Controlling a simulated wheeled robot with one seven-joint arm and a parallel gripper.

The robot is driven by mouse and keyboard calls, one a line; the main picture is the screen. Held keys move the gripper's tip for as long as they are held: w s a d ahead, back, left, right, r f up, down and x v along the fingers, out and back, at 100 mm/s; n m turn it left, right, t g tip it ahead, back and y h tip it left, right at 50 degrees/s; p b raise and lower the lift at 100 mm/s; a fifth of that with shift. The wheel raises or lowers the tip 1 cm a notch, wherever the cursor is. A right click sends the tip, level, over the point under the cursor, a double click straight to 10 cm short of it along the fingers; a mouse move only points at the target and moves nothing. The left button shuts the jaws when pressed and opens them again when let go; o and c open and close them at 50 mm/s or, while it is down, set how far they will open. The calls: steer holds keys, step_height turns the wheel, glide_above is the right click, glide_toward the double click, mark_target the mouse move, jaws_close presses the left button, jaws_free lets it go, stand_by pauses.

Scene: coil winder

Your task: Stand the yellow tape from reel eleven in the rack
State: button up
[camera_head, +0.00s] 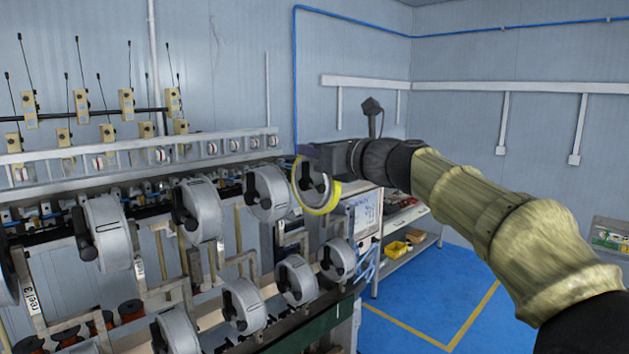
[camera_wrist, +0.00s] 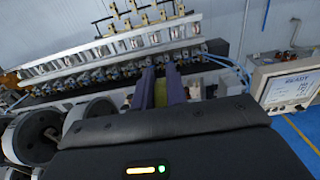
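The yellow tape (camera_head: 326,209) shows in the head view as a ring around a grey reel with a black arm, at the right end of the upper reel row. I cannot read this reel's number. My gripper (camera_head: 308,152) is at the upper edge of this reel and tape. In the wrist view, the two purple fingers of my gripper (camera_wrist: 161,88) stand a little apart with a yellowish strip between them. I cannot tell whether they press on it. No rack for the tape can be made out for certain.
Several grey reels (camera_head: 267,193) stand in two rows on the winder to the left. A monitor (camera_wrist: 291,88) stands close on the right. A shelf (camera_head: 412,246) with yellow bins (camera_head: 396,249) is behind. Blue floor (camera_head: 440,297) is clear at the right.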

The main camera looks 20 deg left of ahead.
steer(key=shift+s+a, duration=0.2)
steer(key=shift+s, duration=0.1)
jaws_close()
stand_by(0.4)
steer(key=shift+o, duration=2)
jaws_free()
steer(key=shift+d+f, duration=0.1)
steer(key=shift+f, duration=0.1)
steer(key=shift+c, duration=0.4)
jaws_close()
steer(key=shift+f, duration=0.1)
steer(key=shift+r, duration=0.45)
